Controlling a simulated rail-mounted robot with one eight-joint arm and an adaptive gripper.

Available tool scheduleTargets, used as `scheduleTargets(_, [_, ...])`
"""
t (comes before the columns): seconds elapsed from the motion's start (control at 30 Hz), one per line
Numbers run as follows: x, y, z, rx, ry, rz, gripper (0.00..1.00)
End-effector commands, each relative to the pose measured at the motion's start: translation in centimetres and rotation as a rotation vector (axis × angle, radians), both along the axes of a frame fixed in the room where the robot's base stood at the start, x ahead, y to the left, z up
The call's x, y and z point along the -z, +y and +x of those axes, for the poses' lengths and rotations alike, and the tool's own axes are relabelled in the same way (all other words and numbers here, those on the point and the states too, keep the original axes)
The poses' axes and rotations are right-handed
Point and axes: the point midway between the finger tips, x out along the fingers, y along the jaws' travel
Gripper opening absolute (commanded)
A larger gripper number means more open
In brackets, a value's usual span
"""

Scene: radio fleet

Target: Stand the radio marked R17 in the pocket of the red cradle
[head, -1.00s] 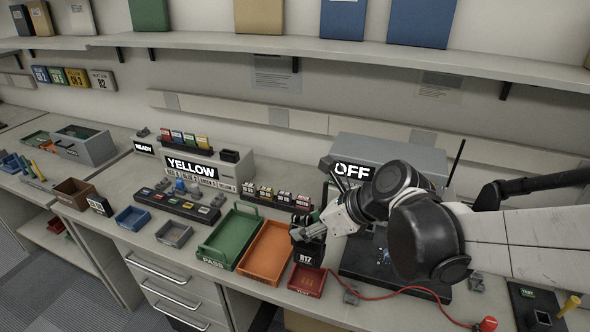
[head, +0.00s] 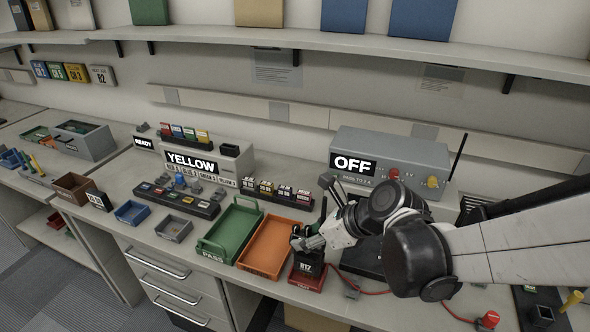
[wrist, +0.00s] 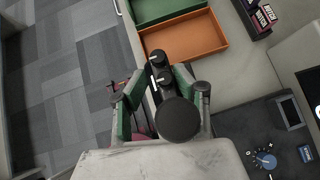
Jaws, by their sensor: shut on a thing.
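The black radio marked R17 (head: 306,268) is upright at the red cradle (head: 304,286), near the front edge of the bench. Its lower end meets the cradle's outline in the head view, and I cannot tell whether it rests on the pocket floor. My gripper (head: 308,242) is shut on the radio's upper part. In the wrist view, the green-padded fingers of my gripper (wrist: 157,92) are on either side of the radio's dark top (wrist: 156,62). The pocket is hidden by the radio and my wrist.
An orange tray (head: 245,265) and a green tray marked PASS (head: 208,250) lie left of the cradle. A grey box reading OFF (head: 400,150) with an antenna stands behind my arm. A red cable (head: 378,293) runs along the bench to the right.

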Motion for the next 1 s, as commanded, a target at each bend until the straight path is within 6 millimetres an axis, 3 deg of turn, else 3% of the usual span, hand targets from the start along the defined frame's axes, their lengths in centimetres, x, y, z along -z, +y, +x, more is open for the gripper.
scheduleTargets(0.33, [3.5, 0.0, 0.0, 0.0, 0.0, 0.0, 0.0])
scheduleTargets(0.83, [4.2, 0.0, 0.0, 0.0, 0.0, 0.0, 0.0])
scheduleTargets(0.87, [4.2, 0.0, 0.0, 0.0, 0.0, 0.0, 0.29])
scheduleTargets(1.0, [4.1, 0.0, 0.0, 0.0, 0.0, 0.0, 0.47])
